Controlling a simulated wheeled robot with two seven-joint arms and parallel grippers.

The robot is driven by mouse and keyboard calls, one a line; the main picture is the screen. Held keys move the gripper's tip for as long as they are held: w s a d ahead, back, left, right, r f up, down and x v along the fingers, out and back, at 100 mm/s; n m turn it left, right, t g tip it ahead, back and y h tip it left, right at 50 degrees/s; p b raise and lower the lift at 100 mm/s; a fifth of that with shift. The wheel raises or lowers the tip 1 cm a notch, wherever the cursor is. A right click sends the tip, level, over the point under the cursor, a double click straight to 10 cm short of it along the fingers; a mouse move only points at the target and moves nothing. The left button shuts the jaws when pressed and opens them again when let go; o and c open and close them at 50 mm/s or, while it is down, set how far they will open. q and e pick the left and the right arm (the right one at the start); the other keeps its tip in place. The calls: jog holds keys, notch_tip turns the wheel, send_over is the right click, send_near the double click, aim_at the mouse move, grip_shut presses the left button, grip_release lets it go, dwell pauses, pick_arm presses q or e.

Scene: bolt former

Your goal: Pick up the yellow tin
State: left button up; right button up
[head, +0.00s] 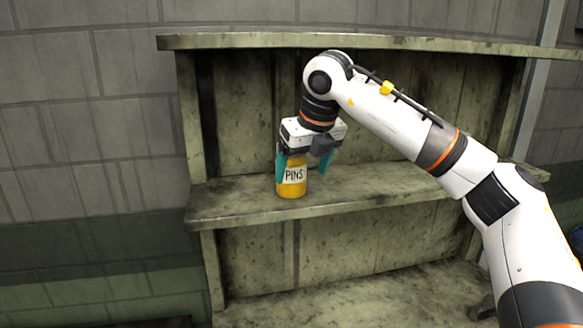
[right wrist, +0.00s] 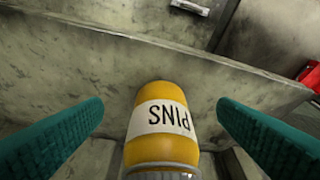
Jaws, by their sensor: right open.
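The yellow tin (head: 291,187) stands upright on the middle shelf, near its front edge. It carries a white label reading PINS. My right gripper (head: 305,168) is above the tin and points down, with its teal fingers reaching down to the tin's upper part. In the right wrist view the tin (right wrist: 163,115) sits between the two open fingers, with a gap on each side. The tin's top is hidden by the gripper in the head view. My left gripper is not in view.
The shelf unit's middle board (head: 385,188) is bare to the right of the tin. A top board (head: 250,41) runs above the arm, and a lower board (head: 370,300) lies below. A red object (right wrist: 309,76) shows at the right edge of the wrist view.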

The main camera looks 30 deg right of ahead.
aim_at(293, 164)
jog(key=w+p, duration=0.1)
jog(key=w, duration=0.2)
jog(key=w+p, duration=0.1)
jog(key=shift+w+a+f+p, duration=0.15)
jog(key=shift+w+f+p, duration=0.1)
jog(key=shift+f+p, duration=0.1)
jog(key=shift+f, duration=0.2)
jog(key=shift+s, duration=0.15)
jog(key=shift+c, duration=1.1)
jog(key=c, duration=1)
jog(key=shift+o, duration=0.2)
